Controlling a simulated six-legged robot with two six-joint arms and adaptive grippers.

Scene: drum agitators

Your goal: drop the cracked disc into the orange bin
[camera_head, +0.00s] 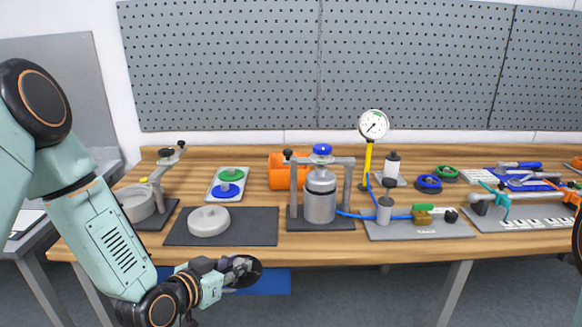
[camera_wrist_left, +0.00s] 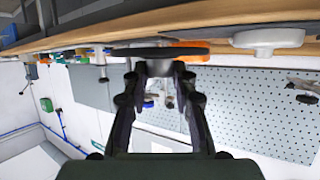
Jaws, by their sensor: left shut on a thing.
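My left gripper (camera_head: 238,268) is in front of the bench's front edge, low in the head view. It is shut on a dark round disc (camera_head: 253,273), which I take for the cracked disc; no crack can be made out. In the left wrist view the disc (camera_wrist_left: 150,53) shows edge-on between the fingertips (camera_wrist_left: 158,68). The gripper and disc are well apart from the bin. My right gripper is not in view.
The canister (camera_head: 320,205) stands in a grey frame. A pale round part (camera_head: 209,221) lies on a dark mat (camera_head: 258,227). A clamp stand (camera_head: 139,203) is at left; a gauge (camera_head: 373,125) and hose stand right. A blue surface (camera_head: 275,283) shows below the bench edge.

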